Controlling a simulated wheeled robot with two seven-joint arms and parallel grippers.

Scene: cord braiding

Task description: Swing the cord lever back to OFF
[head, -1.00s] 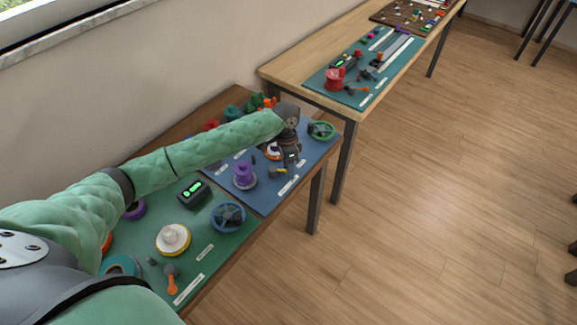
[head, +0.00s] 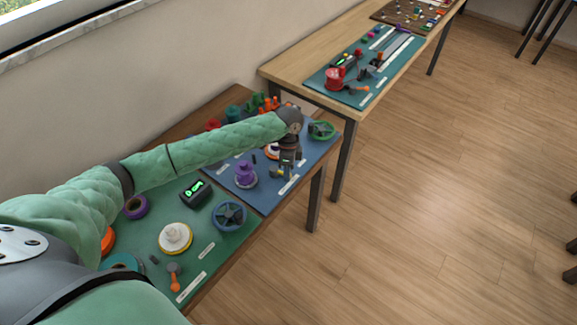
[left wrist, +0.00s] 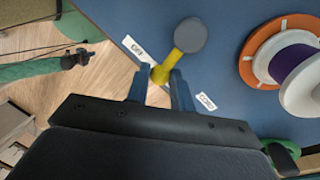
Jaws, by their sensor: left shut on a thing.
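The cord lever (left wrist: 172,62) is a short yellow arm on a round grey hub, on a blue board. In the left wrist view its yellow end lies between the fingers of my left gripper (left wrist: 158,92), which is shut on it. A white label reading OFF (left wrist: 136,48) is beside the left finger, and another white label (left wrist: 206,102) is beside the right finger. The lever points between the two labels. In the head view my left gripper (head: 285,168) is low over the blue board, beside the yellow lever (head: 276,173). My right gripper (left wrist: 78,58) seems to show small at the left wrist view's left.
A purple spool (head: 245,175) stands left of the gripper, and a green handwheel (head: 321,130) to its right. An orange-and-white reel (left wrist: 282,45) sits close to the lever. A green board (head: 225,245) with a blue wheel is nearer. Open floor lies right.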

